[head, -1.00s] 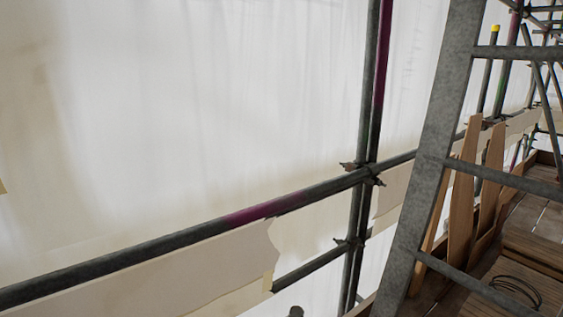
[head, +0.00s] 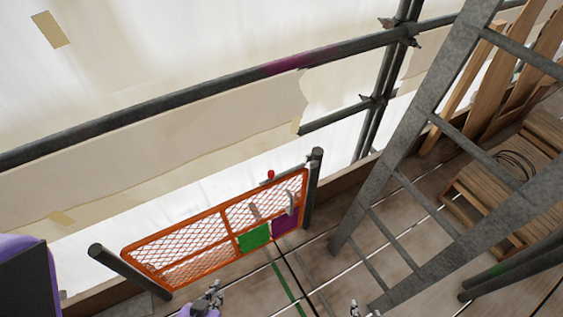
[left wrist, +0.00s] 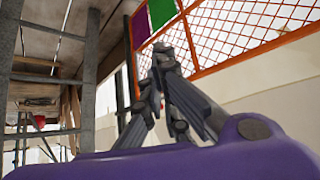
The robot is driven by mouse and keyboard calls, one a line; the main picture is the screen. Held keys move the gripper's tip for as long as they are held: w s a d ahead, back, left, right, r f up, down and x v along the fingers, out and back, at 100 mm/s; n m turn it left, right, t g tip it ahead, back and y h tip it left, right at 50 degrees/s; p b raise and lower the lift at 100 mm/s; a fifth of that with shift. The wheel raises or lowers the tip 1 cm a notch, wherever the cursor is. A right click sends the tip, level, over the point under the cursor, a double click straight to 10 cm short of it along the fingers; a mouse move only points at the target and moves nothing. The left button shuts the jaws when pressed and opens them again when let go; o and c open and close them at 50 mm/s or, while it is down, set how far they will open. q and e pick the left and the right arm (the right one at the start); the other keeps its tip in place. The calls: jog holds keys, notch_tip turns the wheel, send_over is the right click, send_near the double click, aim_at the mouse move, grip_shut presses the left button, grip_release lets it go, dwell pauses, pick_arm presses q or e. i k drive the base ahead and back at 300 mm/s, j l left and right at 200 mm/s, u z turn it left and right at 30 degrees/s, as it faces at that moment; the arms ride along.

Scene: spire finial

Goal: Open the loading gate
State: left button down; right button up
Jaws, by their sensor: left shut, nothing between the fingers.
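The loading gate (head: 180,243) is an orange mesh frame between two dark posts, one at the left (head: 128,270) and one at the right (head: 314,188). It looks closed across the gap. A green panel (head: 254,238) and a purple panel (head: 285,222) sit low at its right end. A small red knob (head: 271,174) shows above its top rail, and a pale grey piece (head: 291,202) is near the right post. My left gripper (head: 211,294) is shut and empty, in front of the gate and apart from it. In the left wrist view the gate (left wrist: 240,32) is behind the closed fingers (left wrist: 163,55). My right gripper (head: 364,309) barely shows at the bottom edge.
A grey metal ladder (head: 408,170) leans at the right. Wooden boards (head: 475,90), a pallet (head: 510,190) and a coil of cable (head: 517,166) are beyond it. A scaffold rail (head: 200,97) runs behind the gate. The deck before the gate is mostly clear.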

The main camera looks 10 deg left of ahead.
aim_at(234, 241)
jog(key=u, duration=0.85)
